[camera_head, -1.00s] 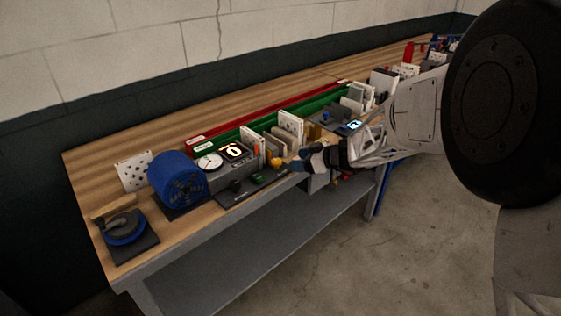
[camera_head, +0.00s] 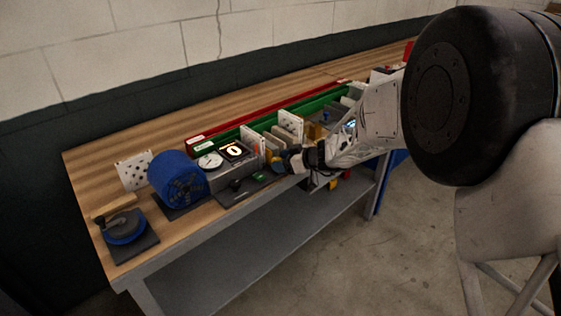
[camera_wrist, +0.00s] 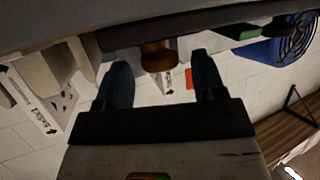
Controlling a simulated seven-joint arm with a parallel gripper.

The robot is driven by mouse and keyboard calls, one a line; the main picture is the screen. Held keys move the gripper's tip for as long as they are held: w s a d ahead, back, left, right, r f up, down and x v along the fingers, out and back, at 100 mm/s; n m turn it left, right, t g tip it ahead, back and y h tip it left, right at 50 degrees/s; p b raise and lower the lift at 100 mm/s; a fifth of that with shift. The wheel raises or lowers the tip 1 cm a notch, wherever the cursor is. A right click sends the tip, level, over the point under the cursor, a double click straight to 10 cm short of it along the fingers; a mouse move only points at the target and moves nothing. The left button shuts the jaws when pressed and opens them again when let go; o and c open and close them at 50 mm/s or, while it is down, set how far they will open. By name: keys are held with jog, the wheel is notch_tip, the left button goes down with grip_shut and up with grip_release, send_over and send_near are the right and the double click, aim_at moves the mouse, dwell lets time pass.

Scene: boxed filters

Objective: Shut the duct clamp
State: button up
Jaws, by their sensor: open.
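No part is clearly recognisable as the duct clamp, so I cannot tell which one it is. A blue round piece with a dark lever (camera_head: 123,228) sits on a dark plate at the near left of the bench. A blue fan-like cylinder (camera_head: 178,178) stands beside it and also shows in the wrist view (camera_wrist: 283,42). My gripper (camera_head: 279,167) is at the bench's front edge, right of these, with nothing visibly held. In the wrist view its dark blue fingers (camera_wrist: 161,64) are apart. An amber knob (camera_wrist: 158,54) shows between and beyond them; contact cannot be told.
A grey box with a dial and a display (camera_head: 236,153) stands right of the blue cylinder. A green tray (camera_head: 229,138) holds upright white and tan panels. A red rail (camera_head: 246,116) runs behind. A white perforated panel (camera_head: 134,171) stands at the left.

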jog(key=shift+w+a+f, duration=0.15)
jog(key=shift+a, duration=0.2)
jog(key=c, duration=0.9)
jog(key=shift+m+t+h, duration=0.4)
jog(key=shift+m+t, duration=0.3)
jog(key=shift+t, duration=0.1)
jog(key=shift+s+a+m+t+h, duration=0.15)
jog(key=shift+m+t+h, duration=0.25)
jog(key=shift+m+t, duration=0.2)
jog(key=shift+s+m+t+h, duration=0.1)
jog(key=shift+m+t+h, duration=0.3)
jog(key=shift+m+t, duration=0.15)
jog(key=shift+s+a+m+t+h, duration=0.1)
jog(key=shift+m+t+h, duration=0.9)
jog(key=shift+m, duration=0.25)
jog(key=shift+a+m+t+h, duration=0.15)
jog(key=shift+m+t+h, duration=0.6)
jog(key=shift+m+h, duration=0.8)
